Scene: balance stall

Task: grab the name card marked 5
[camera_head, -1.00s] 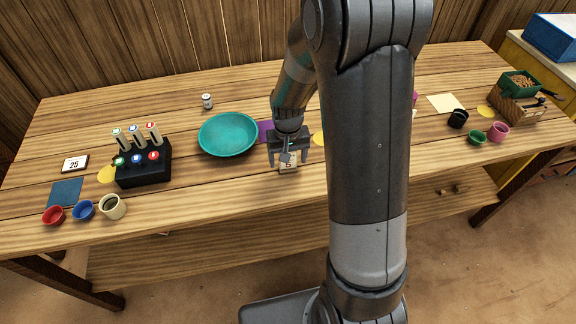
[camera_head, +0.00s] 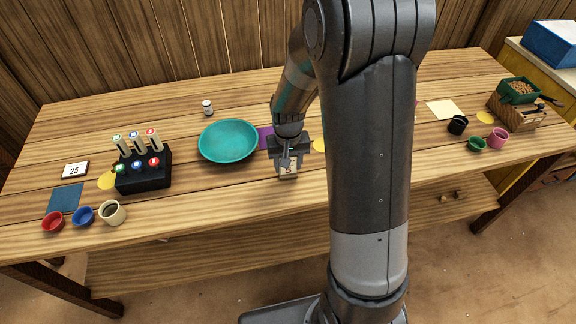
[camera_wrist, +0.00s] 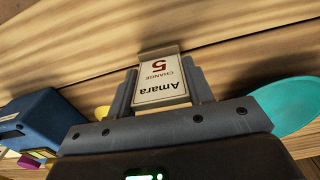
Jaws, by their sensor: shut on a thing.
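The name card marked 5 (camera_wrist: 160,80) is white and reads "Amara", "CHANGE" and a red 5 in the wrist view, where it appears upside down. It also shows in the head view (camera_head: 288,170) near the table's front edge, right of the teal bowl. My gripper (camera_head: 288,163) is shut on the card, one finger on each side of it. The gripper fingers also show at both sides of the card in the wrist view (camera_wrist: 162,92). I cannot tell whether the card still touches the table (camera_head: 230,195).
The teal bowl (camera_head: 228,160) stands just left of my gripper. A black holder (camera_head: 143,178) with several upright pieces stands farther left, near cups (camera_head: 112,212) and a "25" card (camera_head: 75,170). My arm hides part of the table. The table front below the bowl is clear.

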